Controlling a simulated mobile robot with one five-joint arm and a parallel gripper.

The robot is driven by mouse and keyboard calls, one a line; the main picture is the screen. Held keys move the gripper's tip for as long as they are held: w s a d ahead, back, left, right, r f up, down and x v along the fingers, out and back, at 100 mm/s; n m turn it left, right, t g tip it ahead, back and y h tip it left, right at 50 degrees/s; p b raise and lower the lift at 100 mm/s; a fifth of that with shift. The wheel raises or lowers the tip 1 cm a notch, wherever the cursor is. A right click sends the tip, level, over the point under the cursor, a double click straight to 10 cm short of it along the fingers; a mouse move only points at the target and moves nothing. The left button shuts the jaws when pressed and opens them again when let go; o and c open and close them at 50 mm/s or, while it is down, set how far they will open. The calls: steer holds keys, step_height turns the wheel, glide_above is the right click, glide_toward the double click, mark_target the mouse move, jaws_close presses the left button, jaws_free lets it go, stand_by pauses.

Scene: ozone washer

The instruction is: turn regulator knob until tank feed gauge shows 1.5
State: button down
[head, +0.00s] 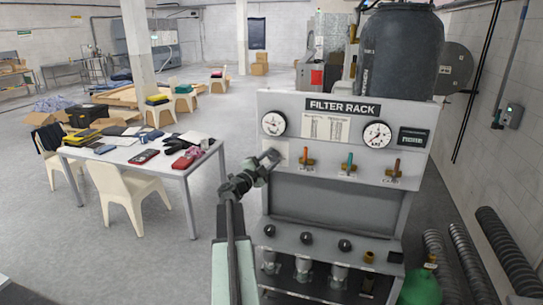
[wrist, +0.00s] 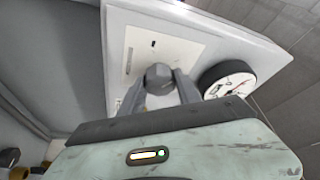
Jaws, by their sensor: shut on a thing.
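My gripper (head: 271,158) is at the left side of the filter rack's front panel, just below the left gauge (head: 274,123). In the wrist view my gripper (wrist: 163,88) has its two fingers closed around a dark grey knob (wrist: 158,74) in front of a pale plate. In the head view the knob is hidden behind my gripper. The white round gauge beside it in the wrist view (wrist: 229,80) shows a dial with some red marking. A second gauge (head: 377,134) is on the right of the panel. I cannot read either dial's value or name.
The filter rack (head: 343,107) has several coloured-handled valves, including a teal one (head: 349,160), right of my gripper. Black knobs (head: 306,238) line the lower shelf. A cluttered table (head: 170,160) and chair (head: 128,195) stand left. Floor between table and rack is clear.

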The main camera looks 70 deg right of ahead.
steer(key=shift+m+y+p, duration=0.3)
steer(key=shift+m, duration=0.3)
steer(key=shift+f, duration=0.1)
steer(key=c, duration=0.9)
jaws_free()
steer(key=shift+o, duration=0.2)
steer(key=shift+a, duration=0.1)
steer(key=b+v, duration=0.1)
steer(key=v, duration=0.6)
steer(key=shift+a, duration=0.3)
steer(key=shift+w, duration=0.15)
